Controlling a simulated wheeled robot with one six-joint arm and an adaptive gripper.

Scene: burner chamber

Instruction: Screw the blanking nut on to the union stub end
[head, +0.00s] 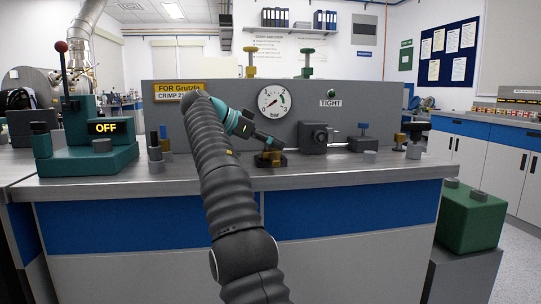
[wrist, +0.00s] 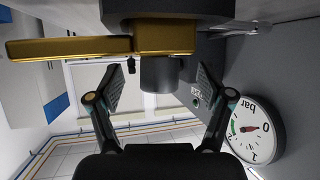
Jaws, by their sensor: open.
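My gripper (head: 279,143) reaches over the bench from the left, below the pressure gauge. In the wrist view my gripper (wrist: 157,82) is open, one finger on each side of a short dark grey cylinder (wrist: 158,74), with gaps showing on both sides. A brass body with a long flat lever (wrist: 75,48) is behind the cylinder. In the head view a brass piece on a dark base (head: 270,158) sits just under my gripper. A dark block with a round projecting end (head: 318,137) stands to its right. I cannot tell which piece is the blanking nut or the stub end.
The grey panel behind carries a gauge (head: 273,100) and a TIGHT lamp (head: 331,93). A green machine reading OFF (head: 104,128) stands at the left. The front bench strip is clear.

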